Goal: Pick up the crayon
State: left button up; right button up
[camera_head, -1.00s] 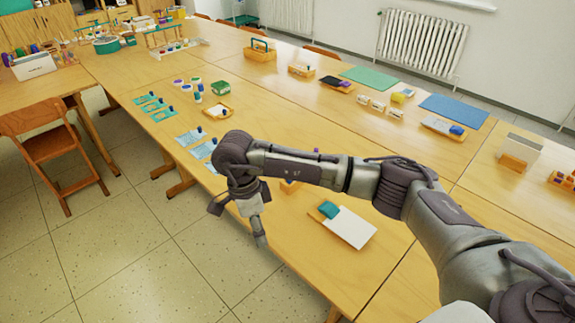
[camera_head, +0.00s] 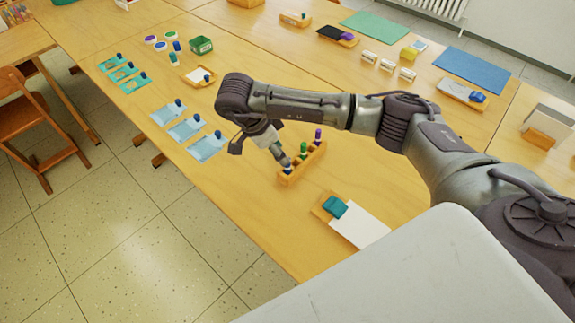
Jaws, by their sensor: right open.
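A small wooden holder (camera_head: 303,166) stands near the table's front edge with upright crayon-like sticks in it. A purple one (camera_head: 318,136) is at its far end and a green one (camera_head: 304,150) in the middle. A blue one (camera_head: 287,169) at the near end is partly covered by my gripper. My right gripper (camera_head: 281,157) is open and points down at this near end, its fingertips at or just above the blue one. I cannot tell whether they touch. My left gripper is out of view.
A wooden tray with a teal block (camera_head: 335,206) and white sheet (camera_head: 360,227) lies to the holder's right. Light-blue cards (camera_head: 187,129) with blue pegs lie to the left. A small tray (camera_head: 201,78) and green box (camera_head: 201,46) stand behind. Table between is clear.

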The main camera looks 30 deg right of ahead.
aim_at(287, 168)
jog(key=p+x, duration=0.1)
jog(key=x, duration=0.5)
jog(key=shift+f+p, duration=0.35)
jog(key=shift+f, duration=0.05)
jog(key=shift+d+f, duration=0.1)
jog(key=shift+f, duration=0.1)
jog(key=shift+w, duration=0.1)
grip_shut()
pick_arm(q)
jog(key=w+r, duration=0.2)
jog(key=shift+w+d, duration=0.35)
